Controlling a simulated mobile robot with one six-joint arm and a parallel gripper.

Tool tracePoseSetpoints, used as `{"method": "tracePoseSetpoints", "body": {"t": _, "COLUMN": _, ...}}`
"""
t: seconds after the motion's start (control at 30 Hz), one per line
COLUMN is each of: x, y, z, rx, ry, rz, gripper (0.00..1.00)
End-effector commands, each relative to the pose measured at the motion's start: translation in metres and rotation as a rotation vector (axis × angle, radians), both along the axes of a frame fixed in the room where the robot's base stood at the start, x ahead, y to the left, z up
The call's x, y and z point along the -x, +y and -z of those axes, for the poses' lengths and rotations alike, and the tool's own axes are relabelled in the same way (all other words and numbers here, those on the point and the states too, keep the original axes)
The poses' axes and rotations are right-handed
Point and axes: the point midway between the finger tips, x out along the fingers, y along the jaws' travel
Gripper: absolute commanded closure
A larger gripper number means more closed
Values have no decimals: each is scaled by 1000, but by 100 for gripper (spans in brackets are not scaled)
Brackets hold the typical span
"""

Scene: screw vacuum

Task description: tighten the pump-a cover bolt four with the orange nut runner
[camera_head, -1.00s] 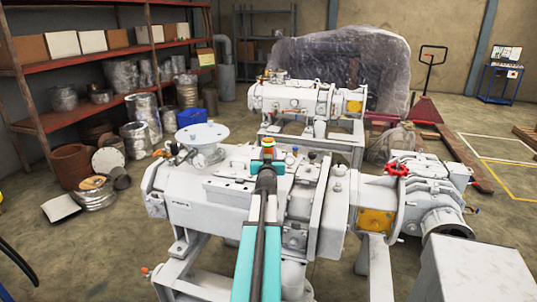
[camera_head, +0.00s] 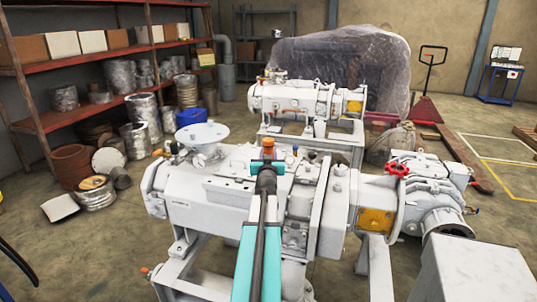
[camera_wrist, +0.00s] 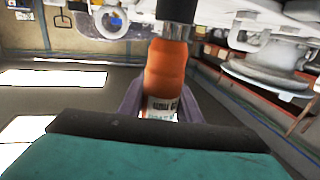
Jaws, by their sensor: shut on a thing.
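My gripper (camera_wrist: 160,104) is shut on the orange nut runner (camera_wrist: 165,68), which stands between the fingers in the wrist view. A dark metal nose (camera_wrist: 175,12) runs from the nut runner to the top edge of that view. In the head view the orange end of the nut runner (camera_head: 268,145) shows just past my gripper (camera_head: 267,161), over the top of the nearer white pump (camera_head: 215,197). The cover bolts cannot be told apart, and I cannot tell whether the nut runner touches one.
A second white pump (camera_head: 290,98) stands behind. A red valve handwheel (camera_head: 396,169) and a white pipe assembly (camera_head: 427,205) are to the right. A round white flange (camera_head: 202,134) rises at the left. Shelving (camera_head: 90,57) lines the left wall.

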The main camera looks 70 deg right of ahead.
Motion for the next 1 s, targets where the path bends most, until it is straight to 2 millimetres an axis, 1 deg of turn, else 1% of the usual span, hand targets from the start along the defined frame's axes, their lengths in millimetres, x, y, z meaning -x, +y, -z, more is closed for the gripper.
{"method": "tracePoseSetpoints", "body": {"t": 0.2, "x": 0, "y": 0, "z": 4, "rx": -3, "ry": 1, "rz": 1, "gripper": 100}}
{"method": "tracePoseSetpoints", "body": {"t": 0.47, "x": 1, "y": 0, "z": 3, "rx": -3, "ry": 2, "rz": 1, "gripper": 100}}
{"method": "tracePoseSetpoints", "body": {"t": 1.0, "x": 0, "y": 0, "z": -19, "rx": 0, "ry": 1, "rz": 0, "gripper": 100}}
